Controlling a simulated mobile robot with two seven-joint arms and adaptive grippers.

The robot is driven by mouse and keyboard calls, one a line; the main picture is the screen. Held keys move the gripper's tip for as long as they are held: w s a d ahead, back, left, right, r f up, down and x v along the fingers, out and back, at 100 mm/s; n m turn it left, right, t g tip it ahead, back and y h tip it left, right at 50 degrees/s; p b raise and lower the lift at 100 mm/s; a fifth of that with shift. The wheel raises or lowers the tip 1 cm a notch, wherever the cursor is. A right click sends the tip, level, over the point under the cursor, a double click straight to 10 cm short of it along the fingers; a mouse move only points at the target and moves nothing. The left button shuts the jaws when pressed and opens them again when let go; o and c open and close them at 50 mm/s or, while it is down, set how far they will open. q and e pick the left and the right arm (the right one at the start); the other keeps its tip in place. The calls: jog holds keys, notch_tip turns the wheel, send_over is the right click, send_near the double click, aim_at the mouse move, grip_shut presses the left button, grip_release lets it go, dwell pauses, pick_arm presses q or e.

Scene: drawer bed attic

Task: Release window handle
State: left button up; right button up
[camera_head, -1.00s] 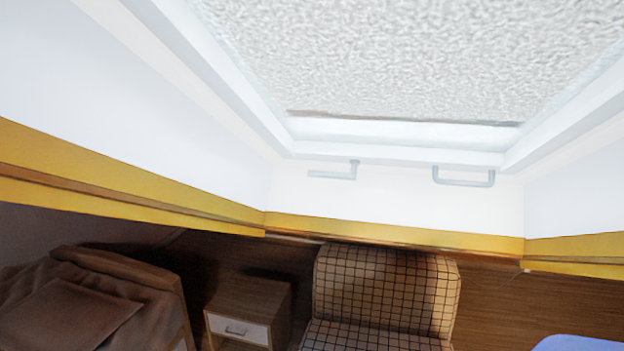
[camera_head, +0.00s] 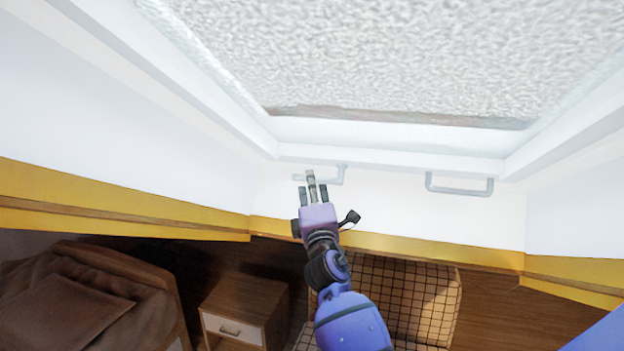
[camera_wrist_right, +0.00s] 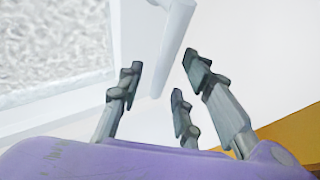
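A skylight window (camera_head: 390,155) with a white frame and frosted pane fills the top of the head view. The handle bar (camera_wrist_right: 176,45) runs between and beyond the fingertips, with no clear contact. My left gripper is out of view.
A yellow ledge (camera_head: 120,195) runs along the walls below the window. Beneath are a bed (camera_head: 70,295) at left, a nightstand (camera_head: 243,310) and a checkered seat (camera_head: 420,305). The space around the right handle is clear.

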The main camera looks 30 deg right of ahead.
jog(key=shift+x, duration=1.45)
grip_shut()
